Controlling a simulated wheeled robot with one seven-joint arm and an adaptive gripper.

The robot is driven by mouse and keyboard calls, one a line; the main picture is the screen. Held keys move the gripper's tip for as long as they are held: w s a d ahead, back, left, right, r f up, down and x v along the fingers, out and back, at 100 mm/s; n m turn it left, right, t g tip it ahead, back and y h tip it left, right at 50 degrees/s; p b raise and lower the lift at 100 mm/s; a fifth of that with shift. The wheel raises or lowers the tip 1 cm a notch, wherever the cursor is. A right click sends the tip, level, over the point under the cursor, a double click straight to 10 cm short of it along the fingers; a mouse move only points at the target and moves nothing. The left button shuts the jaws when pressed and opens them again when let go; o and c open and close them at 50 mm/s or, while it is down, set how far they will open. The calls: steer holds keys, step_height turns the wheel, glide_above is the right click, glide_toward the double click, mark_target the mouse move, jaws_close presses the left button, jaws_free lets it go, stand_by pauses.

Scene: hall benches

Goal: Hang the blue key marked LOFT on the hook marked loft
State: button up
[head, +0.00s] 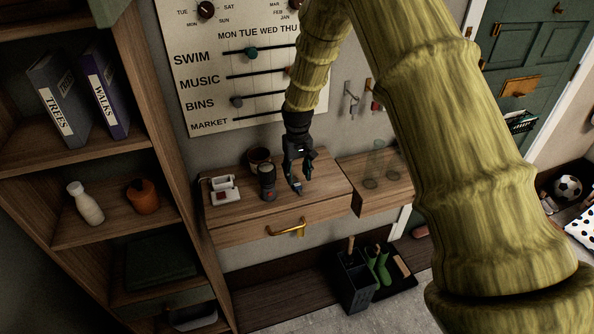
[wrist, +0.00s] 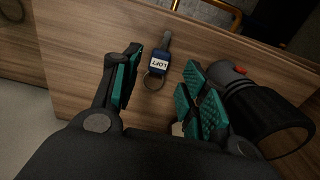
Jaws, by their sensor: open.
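The blue key marked LOFT (wrist: 160,63) lies on the wooden shelf top, its ring toward my gripper and its shaft pointing away. The label reads LOFT in the wrist view. My gripper (wrist: 164,72) is open, with one green-padded finger on each side of the key, apart from it. In the head view my gripper (head: 298,177) hangs just above the shelf with the key (head: 297,188) under it. Wall hooks (head: 351,97) show to the right of the board, with small things hanging there. I cannot read any hook's marking.
A black torch (wrist: 262,108) lies close to my right finger in the wrist view; it appears upright in the head view (head: 267,183). A white tray (head: 221,189) and dark pot (head: 259,160) share the shelf. Glass vessels (head: 371,168) stand on the right shelf. A brass handle (head: 288,229) juts out below.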

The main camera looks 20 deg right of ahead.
mark_target(298, 185)
steer(key=shift+f+b, duration=0.6)
steer(key=shift+f, duration=1.55)
jaws_close()
steer(key=shift+r, duration=0.15)
steer(key=shift+r+p, duration=2.35)
steer(key=shift+r, duration=1.55)
